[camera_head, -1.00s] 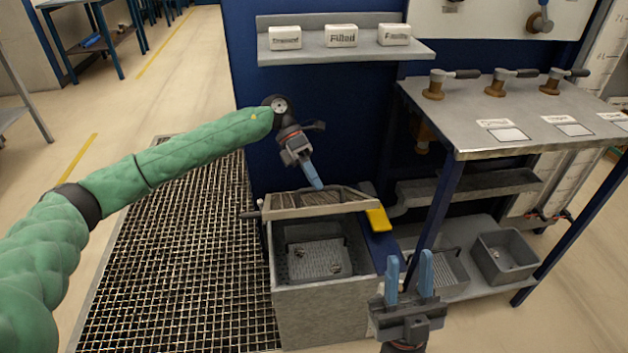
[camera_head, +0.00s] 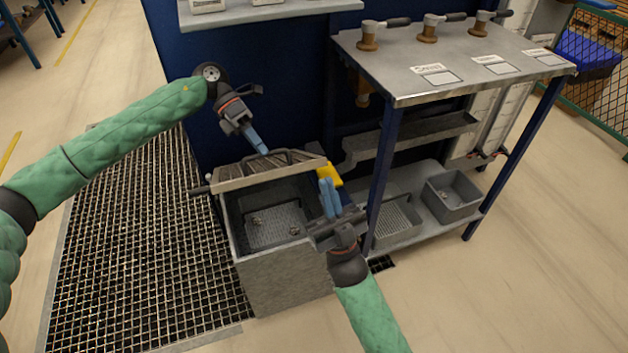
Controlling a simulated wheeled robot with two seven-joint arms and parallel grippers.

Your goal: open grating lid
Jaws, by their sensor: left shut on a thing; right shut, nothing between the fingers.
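The grating lid (camera_head: 240,177) stands raised and tilted at the back of the grey stone box (camera_head: 285,275). The box is open at the top, and a perforated tray (camera_head: 272,228) with a few small bits shows inside. My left gripper (camera_head: 264,151) is shut on the lid at its upper edge; the exact grip is hard to see. My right gripper (camera_head: 329,198) is shut and empty. It appears by the right rim of the box, in front of a yellow piece (camera_head: 330,174).
A steel-topped bench (camera_head: 450,65) with several wooden-based handled tools stands to the right. Its blue leg (camera_head: 385,180) is close to my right gripper. A grey bin (camera_head: 451,195) sits on its lower shelf. Floor grating (camera_head: 130,240) lies left of the box.

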